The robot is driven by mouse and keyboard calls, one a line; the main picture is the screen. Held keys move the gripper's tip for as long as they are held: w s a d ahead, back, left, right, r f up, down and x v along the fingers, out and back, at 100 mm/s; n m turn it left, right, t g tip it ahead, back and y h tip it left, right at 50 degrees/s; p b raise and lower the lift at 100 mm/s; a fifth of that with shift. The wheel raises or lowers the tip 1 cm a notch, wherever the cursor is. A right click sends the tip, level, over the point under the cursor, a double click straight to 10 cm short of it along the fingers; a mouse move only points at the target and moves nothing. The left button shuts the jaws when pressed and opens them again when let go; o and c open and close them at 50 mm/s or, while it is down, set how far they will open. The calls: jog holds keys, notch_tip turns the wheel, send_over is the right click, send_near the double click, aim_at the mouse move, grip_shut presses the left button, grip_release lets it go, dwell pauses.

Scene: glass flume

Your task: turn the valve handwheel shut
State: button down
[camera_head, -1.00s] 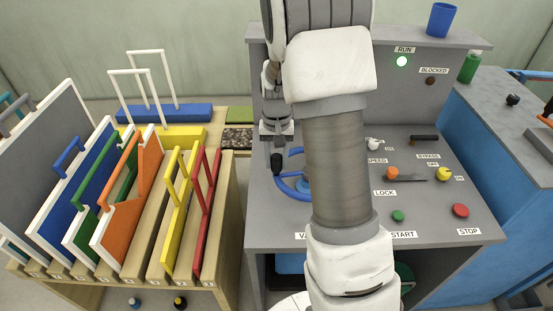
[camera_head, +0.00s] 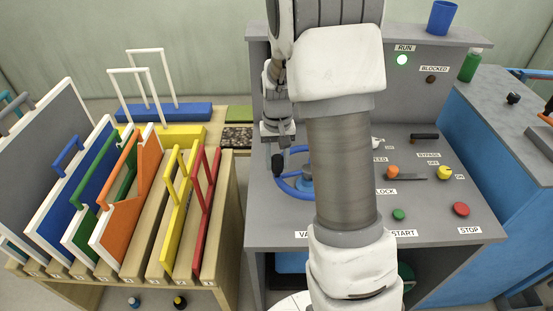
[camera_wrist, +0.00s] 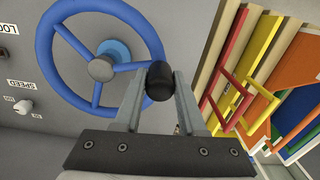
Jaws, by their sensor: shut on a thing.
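The blue valve handwheel (camera_head: 290,187) lies on the grey console at its left side, partly hidden behind my arm in the head view. In the wrist view the handwheel (camera_wrist: 97,107) shows its spokes, grey hub and blue collar. A black knob (camera_wrist: 158,79) stands at its rim, and it also shows in the head view (camera_head: 278,165). My gripper (camera_wrist: 160,88) is shut on this knob, with one finger on each side. In the head view my gripper (camera_head: 278,150) reaches down over the rim's left side.
The console carries an orange switch (camera_head: 393,172), a yellow switch (camera_head: 444,172), a green START button (camera_head: 398,214) and a red STOP button (camera_head: 460,209). A rack with coloured panels (camera_head: 190,262) stands close on the left.

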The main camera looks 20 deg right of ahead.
jog(key=s+n+b, duration=0.1)
jog(key=s+n, duration=0.2)
jog(key=n, duration=0.1)
jog(key=shift+s+d, duration=0.15)
jog(key=shift+s, duration=0.05)
jog(key=s+n, duration=0.1)
jog(key=n, duration=0.1)
jog(key=s+d+n, duration=0.1)
jog(key=n, duration=0.1)
jog(key=shift+s+d+b, duration=0.15)
jog(key=shift+s+b, duration=0.2)
jog(key=shift+s, duration=0.05)
jog(key=s+n, duration=0.1)
jog(key=d+n, duration=0.1)
jog(key=shift+s+d+r+n, duration=0.1)
jog(key=shift+s+d+n, duration=0.2)
jog(key=shift+s, duration=0.1)
jog(key=d+n, duration=0.1)
jog(key=s+n, duration=0.1)
jog(key=shift+s+d+n, duration=0.15)
jog(key=shift+d+n, duration=0.2)
jog(key=shift+n, duration=0.05)
jog(key=shift+s+d+p, duration=0.25)
jog(key=shift+d+p, duration=0.05)
jog(key=shift+d, duration=0.25)
jog(key=c, duration=0.5)
grip_release()
